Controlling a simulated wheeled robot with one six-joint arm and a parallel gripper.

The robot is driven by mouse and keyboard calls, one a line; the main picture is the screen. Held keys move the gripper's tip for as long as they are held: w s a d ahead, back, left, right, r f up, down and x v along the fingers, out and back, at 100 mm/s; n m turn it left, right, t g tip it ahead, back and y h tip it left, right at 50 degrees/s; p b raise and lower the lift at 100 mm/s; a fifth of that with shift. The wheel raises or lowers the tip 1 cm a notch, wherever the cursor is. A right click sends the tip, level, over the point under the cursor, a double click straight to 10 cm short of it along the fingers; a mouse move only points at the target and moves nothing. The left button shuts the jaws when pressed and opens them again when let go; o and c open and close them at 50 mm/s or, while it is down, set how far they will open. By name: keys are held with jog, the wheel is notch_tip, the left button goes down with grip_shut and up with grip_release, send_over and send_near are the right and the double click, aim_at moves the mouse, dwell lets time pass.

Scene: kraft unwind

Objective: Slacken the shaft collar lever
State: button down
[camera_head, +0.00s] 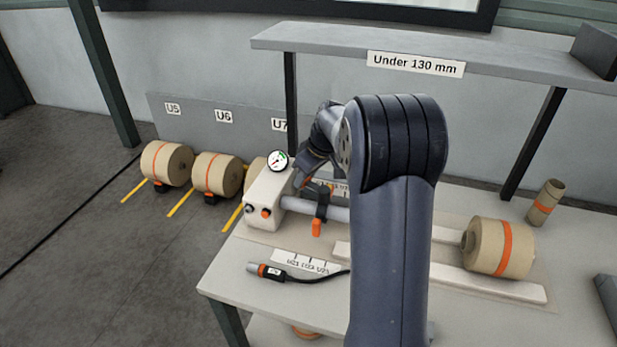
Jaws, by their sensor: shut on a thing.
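The shaft collar (322,203) is a black clamp around a grey shaft (298,202) that comes out of a white block. Its orange lever (317,228) hangs down at the collar's near side. My gripper (312,184) reaches down from behind to the top of the collar, with its fingers shut there. The fingertips are small and partly hidden, so the exact part of the collar between them is unclear. My arm covers the right part of the shaft.
The white block carries a round gauge (277,160) and knobs. A black-cabled hand tool (271,271) lies in front on the bench (235,273). A shelf (480,62) overhangs the back.

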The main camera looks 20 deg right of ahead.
aim_at(319, 187)
jog(key=shift+n, duration=0.3)
jog(key=c, duration=0.9)
grip_release()
jog(key=shift+s, duration=0.1)
jog(key=b+v, duration=0.1)
jog(key=v, duration=0.9)
jog(key=shift+d+r, duration=0.1)
jog(key=shift+r, duration=0.3)
jog(key=shift+f, duration=0.1)
jog(key=p+x, duration=0.1)
jog(key=x, duration=0.9)
jog(key=shift+a+f, duration=0.2)
jog(key=shift+f, duration=0.2)
jog(key=shift+d+r, duration=0.1)
jog(key=shift+d, duration=0.05)
